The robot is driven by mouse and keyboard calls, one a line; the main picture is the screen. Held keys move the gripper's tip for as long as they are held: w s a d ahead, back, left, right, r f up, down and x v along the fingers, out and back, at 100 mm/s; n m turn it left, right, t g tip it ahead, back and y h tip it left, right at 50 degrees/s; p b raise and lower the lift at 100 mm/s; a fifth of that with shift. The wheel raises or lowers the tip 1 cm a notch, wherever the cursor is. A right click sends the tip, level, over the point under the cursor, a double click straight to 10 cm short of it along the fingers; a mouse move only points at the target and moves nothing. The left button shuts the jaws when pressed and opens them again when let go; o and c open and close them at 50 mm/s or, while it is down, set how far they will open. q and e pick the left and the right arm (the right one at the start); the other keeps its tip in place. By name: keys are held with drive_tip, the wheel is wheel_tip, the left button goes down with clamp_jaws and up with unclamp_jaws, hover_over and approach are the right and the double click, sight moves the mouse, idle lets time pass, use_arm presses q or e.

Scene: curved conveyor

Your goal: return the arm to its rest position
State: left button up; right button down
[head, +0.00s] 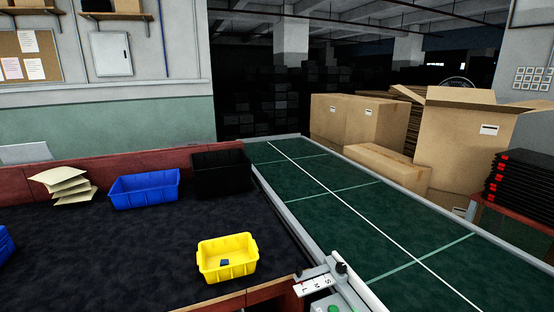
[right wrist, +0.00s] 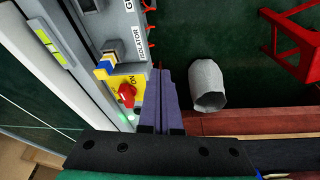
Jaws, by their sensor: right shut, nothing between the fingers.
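My right gripper (right wrist: 162,78) shows in the right wrist view, its purple fingers together with nothing between them. Left of the fingers is a grey control box (right wrist: 115,25) with an isolator label and a red rotary knob (right wrist: 126,93) on a yellow plate. The fingers look close to this box in the picture; whether they touch it cannot be told. Neither gripper shows in the head view, and my left gripper is in no view.
In the head view a yellow bin (head: 228,271) holding a small blue item (head: 224,262) stands on the dark table, with a blue bin (head: 145,201) and black bin (head: 221,186) behind. The green conveyor (head: 345,205) looks empty. A whitish cylinder (right wrist: 208,84) lies right of the fingers.

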drive_tip(key=s+f+g+b, duration=0.1)
drive_tip(key=s+f, duration=0.1)
drive_tip(key=f, duration=0.9)
drive_tip(key=s+f, duration=0.2)
drive_tip(key=f, duration=1)
drive_tip(key=s+d+f+g+b, duration=0.1)
drive_tip(key=s+d+f, duration=0.2)
drive_tip(key=s+f, duration=0.9)
drive_tip(key=s, duration=0.3)
drive_tip(key=shift+s+f, duration=0.35)
